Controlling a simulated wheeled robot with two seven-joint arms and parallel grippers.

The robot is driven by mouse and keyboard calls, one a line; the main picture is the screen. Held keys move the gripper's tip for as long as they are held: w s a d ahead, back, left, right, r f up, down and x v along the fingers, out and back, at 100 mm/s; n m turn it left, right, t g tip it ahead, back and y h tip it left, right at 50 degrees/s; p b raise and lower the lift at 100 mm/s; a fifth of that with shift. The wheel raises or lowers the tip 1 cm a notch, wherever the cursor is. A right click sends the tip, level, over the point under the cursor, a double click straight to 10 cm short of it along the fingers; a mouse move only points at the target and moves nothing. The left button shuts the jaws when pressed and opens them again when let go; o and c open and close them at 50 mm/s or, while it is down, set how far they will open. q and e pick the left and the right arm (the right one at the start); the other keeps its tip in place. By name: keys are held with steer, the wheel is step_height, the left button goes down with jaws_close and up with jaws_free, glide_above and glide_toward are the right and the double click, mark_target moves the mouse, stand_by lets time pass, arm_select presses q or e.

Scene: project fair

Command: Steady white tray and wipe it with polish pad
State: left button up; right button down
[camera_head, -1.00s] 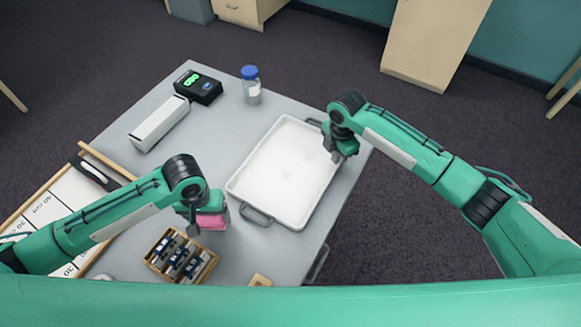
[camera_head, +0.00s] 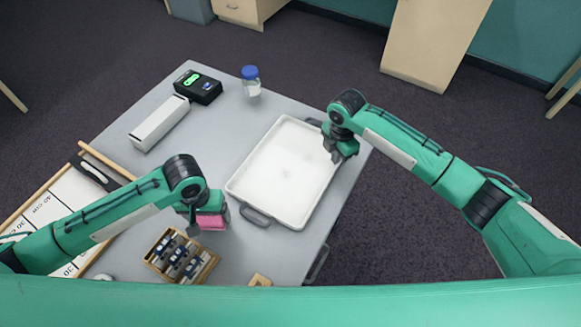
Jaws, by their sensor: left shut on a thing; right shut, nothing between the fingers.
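The white tray (camera_head: 282,170) lies on the grey table, with a dark handle at its near end and another at its far end. Its inside looks white with faint, cloudy marks. My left gripper (camera_head: 205,222) is shut on the polish pad (camera_head: 212,221), a pink and green block, left of the tray's near end and apart from it. My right gripper (camera_head: 338,158) is shut with nothing between its fingers, at the tray's right long rim near the far corner. I cannot tell whether it touches the rim.
A wooden box of small dark items (camera_head: 181,257) stands at the near left. A white long box (camera_head: 159,124), a black device with a green display (camera_head: 198,88) and a blue-capped jar (camera_head: 251,82) stand farther back. A ruled board (camera_head: 62,208) lies left. Bare table (camera_head: 222,140) lies left of the tray.

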arm_select(q)
steer(key=shift+f, duration=0.1)
arm_select(e)
steer(key=shift+f, duration=0.5)
steer(key=shift+r, duration=0.1)
arm_select(q)
step_height(320, 180, up, 6)
steer(key=p, duration=0.6)
arm_select(e)
step_height(320, 180, up, 6)
steer(key=shift+f, duration=0.1)
arm_select(q)
steer(key=shift+f, duration=0.1)
steer(key=shift+f, duration=0.1)
step_height(320, 180, down, 2)
steer(key=shift+b, duration=1.25)
arm_select(e)
step_height(320, 180, up, 12)
